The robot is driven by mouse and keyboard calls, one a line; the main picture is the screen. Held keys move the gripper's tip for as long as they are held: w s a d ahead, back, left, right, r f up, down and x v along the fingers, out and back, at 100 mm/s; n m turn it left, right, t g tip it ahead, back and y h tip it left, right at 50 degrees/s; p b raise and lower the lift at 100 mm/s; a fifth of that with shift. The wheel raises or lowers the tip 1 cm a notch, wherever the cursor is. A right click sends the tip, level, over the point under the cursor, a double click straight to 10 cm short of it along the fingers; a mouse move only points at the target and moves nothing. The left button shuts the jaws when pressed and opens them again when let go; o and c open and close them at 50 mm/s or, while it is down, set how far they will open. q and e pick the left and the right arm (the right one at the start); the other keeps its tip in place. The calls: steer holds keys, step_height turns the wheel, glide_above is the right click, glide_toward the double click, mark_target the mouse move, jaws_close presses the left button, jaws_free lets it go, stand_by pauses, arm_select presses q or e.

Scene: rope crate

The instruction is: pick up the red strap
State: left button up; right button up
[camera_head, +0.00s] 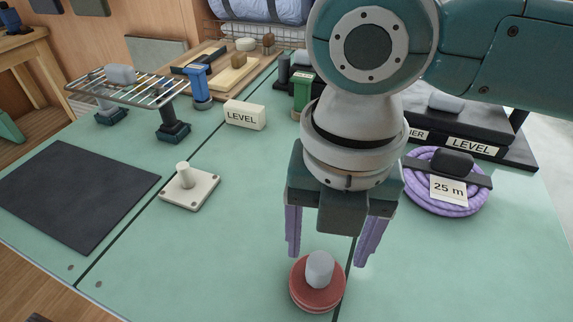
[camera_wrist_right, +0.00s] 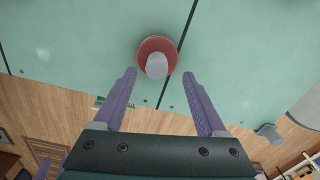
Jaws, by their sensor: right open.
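The red strap (camera_head: 318,295) is a round, flat coil with a grey knob (camera_head: 320,268) on top. It lies on the green table near the front edge in the head view. It also shows in the right wrist view (camera_wrist_right: 157,46), ahead of the fingertips. My right gripper (camera_head: 330,255) is open and empty, its purple fingers pointing down. In the head view it is above and behind the strap, apart from it. In the right wrist view the gripper (camera_wrist_right: 159,75) has its fingers spread to either side of the strap's line. My left gripper is not in view.
A purple rope coil (camera_head: 445,203) tagged "25 m" lies to the right. A white base with a peg (camera_head: 190,188) and a dark mat (camera_head: 75,195) are to the left. A "LEVEL" block (camera_head: 245,115) and a wire rack (camera_head: 125,88) stand farther back. The table around the strap is clear.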

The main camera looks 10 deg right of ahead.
mark_target(321, 263)
steer(key=f, duration=0.4)
steer(key=shift+a+f+b, duration=0.1)
steer(key=shift+a+b, duration=0.1)
steer(key=shift+b, duration=0.15)
jaws_close()
stand_by(0.4)
